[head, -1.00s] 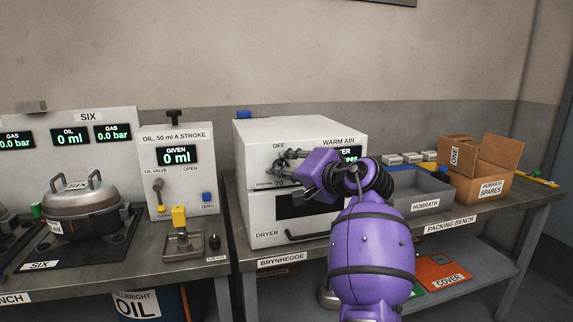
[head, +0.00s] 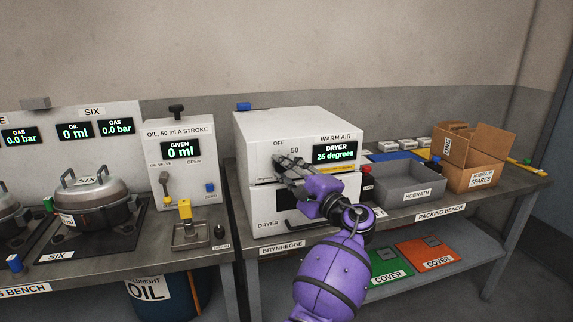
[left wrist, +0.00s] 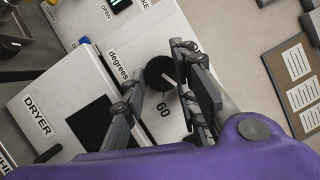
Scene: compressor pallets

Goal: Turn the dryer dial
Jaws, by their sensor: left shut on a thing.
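The white dryer (head: 300,120) stands on the bench, with a display (head: 335,152) reading 25 degrees. My left gripper (head: 283,166) is at the dryer's front, below the OFF and 50 marks. It hides the dial in the head view. In the left wrist view, the round black dial (left wrist: 160,73) with a white pointer line lies between the fingers of my left gripper (left wrist: 160,85), which is shut on it. The 60 mark (left wrist: 163,110) and the word degrees (left wrist: 118,62) show beside the dial. My right gripper is out of view.
The oil dispenser (head: 181,150) and a lidded pot (head: 88,200) stand left of the dryer. A grey tray (head: 410,183) and an open cardboard box (head: 475,160) are on the bench to the right. Green and red covers lie on the lower shelf.

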